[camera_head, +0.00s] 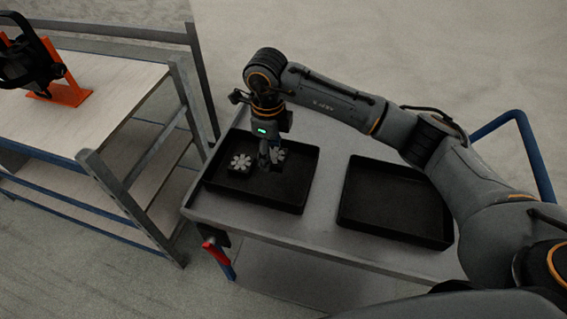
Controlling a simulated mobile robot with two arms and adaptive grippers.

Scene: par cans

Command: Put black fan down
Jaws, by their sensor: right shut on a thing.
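My right gripper (267,157) reaches down into the left black tray (255,193) on the cart. It is shut on a black fan (278,154) with a grey, petal-shaped top, partly hidden behind the fingers. The held fan is low inside the tray; I cannot tell whether it touches the tray floor. A second, similar fan (240,163) lies in the same tray, just left of the gripper. My left gripper is not in view.
An empty black tray (395,203) sits on the right of the grey cart (325,178). A wooden-topped shelf rack (100,88) stands at the left, with a black device (27,62) on an orange stand (72,92). A blue cart handle (530,140) rises at the right.

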